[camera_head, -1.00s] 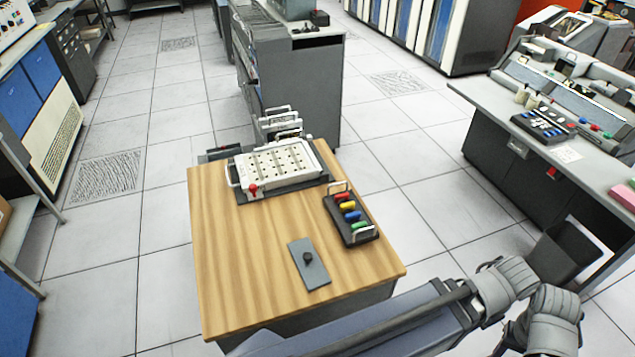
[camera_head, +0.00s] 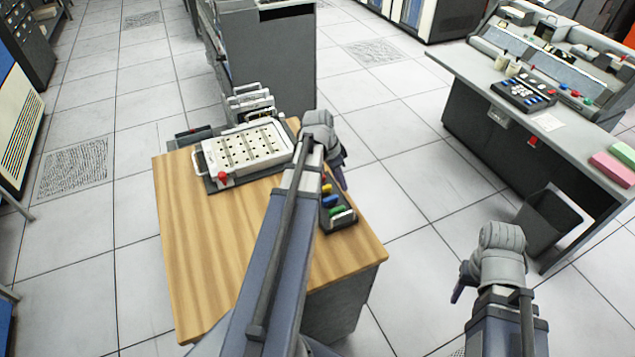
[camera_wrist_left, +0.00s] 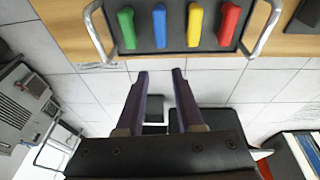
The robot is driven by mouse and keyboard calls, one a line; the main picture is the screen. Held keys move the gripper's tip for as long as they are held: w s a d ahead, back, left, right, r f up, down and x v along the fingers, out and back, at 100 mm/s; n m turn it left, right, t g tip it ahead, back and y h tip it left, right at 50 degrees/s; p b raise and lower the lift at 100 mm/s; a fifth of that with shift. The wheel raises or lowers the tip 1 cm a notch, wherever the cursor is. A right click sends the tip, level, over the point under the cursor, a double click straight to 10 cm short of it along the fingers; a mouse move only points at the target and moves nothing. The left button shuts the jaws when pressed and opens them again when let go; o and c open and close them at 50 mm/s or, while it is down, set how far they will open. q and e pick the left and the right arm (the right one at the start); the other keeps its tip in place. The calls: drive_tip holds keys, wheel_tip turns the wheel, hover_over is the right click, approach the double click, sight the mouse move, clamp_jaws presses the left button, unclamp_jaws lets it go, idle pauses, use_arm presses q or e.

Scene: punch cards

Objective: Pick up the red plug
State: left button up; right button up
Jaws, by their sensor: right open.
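The red plug (camera_wrist_left: 228,22) stands in a black tray (camera_wrist_left: 175,40) at the right end of a row with yellow, blue and green plugs, seen in the left wrist view. My left gripper (camera_wrist_left: 160,71) is open and empty. Its fingertips are apart from the plugs, below the blue and yellow ones in the wrist picture. My right gripper (camera_head: 458,292) is open, off the table at the lower right.
The tray has a metal handle (camera_wrist_left: 264,28) at each end. A white perforated panel (camera_head: 247,147) with a red knob (camera_head: 222,177) lies on the wooden table (camera_head: 190,240). A grey console desk (camera_head: 520,110) stands to the right, with clear floor between.

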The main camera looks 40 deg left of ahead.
use_arm(q)
drive_tip(key=s+a+t, duration=0.1)
drive_tip(key=s+a, duration=0.1)
drive_tip(key=a, duration=0.9)
drive_tip(key=b+x, duration=0.7)
drive_tip(key=shift+w+f+b, duration=0.25)
drive_tip(key=shift+w+b, duration=0.1)
drive_tip(key=shift+w, duration=0.15)
drive_tip(key=shift+r, duration=0.1)
clamp_jaws()
